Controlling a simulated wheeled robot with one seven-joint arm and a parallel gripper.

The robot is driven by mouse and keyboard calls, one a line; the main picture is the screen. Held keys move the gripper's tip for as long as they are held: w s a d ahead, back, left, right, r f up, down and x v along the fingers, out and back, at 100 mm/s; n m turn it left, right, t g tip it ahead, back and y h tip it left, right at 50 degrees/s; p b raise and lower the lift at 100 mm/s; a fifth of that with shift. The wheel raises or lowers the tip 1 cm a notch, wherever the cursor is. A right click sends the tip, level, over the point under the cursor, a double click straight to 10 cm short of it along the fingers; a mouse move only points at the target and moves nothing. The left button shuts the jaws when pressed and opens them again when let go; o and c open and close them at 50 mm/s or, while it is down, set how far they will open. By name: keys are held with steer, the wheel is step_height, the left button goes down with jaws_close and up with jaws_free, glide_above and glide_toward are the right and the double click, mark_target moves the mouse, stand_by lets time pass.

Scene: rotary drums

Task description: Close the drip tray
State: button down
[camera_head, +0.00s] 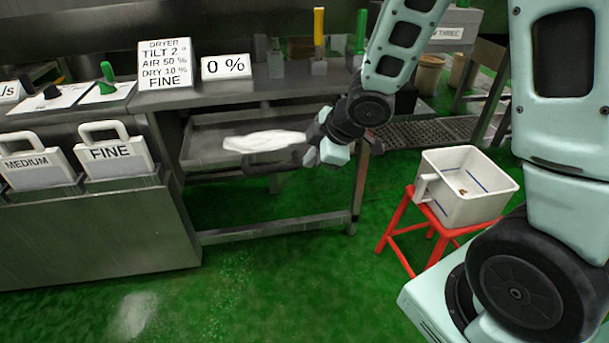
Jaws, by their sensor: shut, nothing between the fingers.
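The drip tray appears to be the shallow grey metal tray (203,150) under the counter. It sticks out at the front, with a dark bar handle (268,168) along its front edge. A whitish elongated patch (264,141) shows inside it; I cannot tell whether it is liquid or a reflection. My gripper (314,152) is shut and empty at the tray's right front corner, close to the handle's right end. I cannot tell whether it touches the tray. The gripper and wrist hide part of the tray's right side.
A white container (468,205) stands on a red stool (437,240) at right. Labelled MEDIUM and FINE panels with handles (118,153) sit at left. Green and yellow levers (319,35) rise from the counter (275,88). The green floor before the tray is clear.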

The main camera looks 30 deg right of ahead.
mark_target(292, 167)
steer(key=shift+w+a+f+b, duration=0.2)
steer(key=shift+w+f+b, duration=0.5)
steer(key=shift+w+f, duration=1.45)
steer(key=shift+w+a+f+b, duration=0.15)
steer(key=shift+w+f+b, duration=0.5)
steer(key=shift+w+f, duration=1.5)
